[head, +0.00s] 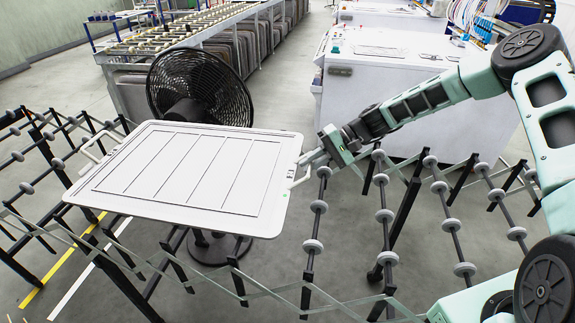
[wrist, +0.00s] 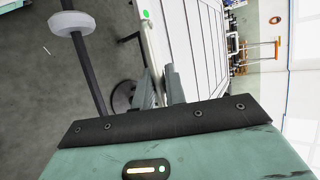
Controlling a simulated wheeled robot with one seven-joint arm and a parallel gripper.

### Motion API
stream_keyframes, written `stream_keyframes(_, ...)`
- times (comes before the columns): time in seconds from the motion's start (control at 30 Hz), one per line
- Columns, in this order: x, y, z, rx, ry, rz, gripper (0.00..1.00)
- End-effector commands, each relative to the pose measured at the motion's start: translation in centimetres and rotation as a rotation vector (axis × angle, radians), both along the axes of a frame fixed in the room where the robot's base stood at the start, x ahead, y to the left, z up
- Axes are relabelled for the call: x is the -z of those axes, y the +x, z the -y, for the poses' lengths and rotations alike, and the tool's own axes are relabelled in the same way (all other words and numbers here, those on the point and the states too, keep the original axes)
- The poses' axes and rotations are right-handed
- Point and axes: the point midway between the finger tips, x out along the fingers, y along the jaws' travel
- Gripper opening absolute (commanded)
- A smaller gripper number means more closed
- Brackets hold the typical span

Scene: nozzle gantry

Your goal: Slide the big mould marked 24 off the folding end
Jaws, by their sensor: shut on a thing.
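The big mould (head: 190,170) is a flat white slab with long grooves, lying on the folding roller conveyor (head: 319,206) in the head view. It has a handle at each short end, and a small label near its right end is too small to read. My gripper (head: 308,164) is at the right-hand handle (head: 301,176) and shut on it. In the wrist view the fingers (wrist: 162,88) are at the edge of the white mould (wrist: 195,45), and the handle between them is mostly hidden.
A black fan (head: 200,88) stands right behind the mould. The conveyor's rollers and crossed legs run left and right of it. A white machine cabinet (head: 400,75) stands behind my arm, and a long roller table (head: 175,32) is at the back. Yellow and white floor lines lie at lower left.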

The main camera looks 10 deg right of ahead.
Motion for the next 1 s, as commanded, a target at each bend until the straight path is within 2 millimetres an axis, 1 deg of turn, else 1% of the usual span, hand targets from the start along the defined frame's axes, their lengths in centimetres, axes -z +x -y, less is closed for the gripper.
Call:
stream_keyframes(0.03, 0.5, 0.2, 0.4, 0.012, -0.01, -0.003, 0.0)
stream_keyframes(0.17, 0.5, 0.3, 0.2, 0.015, -0.01, -0.002, 0.0)
stream_keyframes(0.6, 0.4, 1.2, -2.4, 0.014, -0.004, -0.005, 0.0)
stream_keyframes(0.93, 0.2, 1.1, -2.8, 0.011, 0.0, -0.008, 0.0)
stream_keyframes(0.97, 0.2, 1.1, -2.8, 0.01, 0.0, -0.007, 0.21)
stream_keyframes(1.0, 0.2, 1.1, -2.8, 0.01, 0.0, -0.007, 0.32)
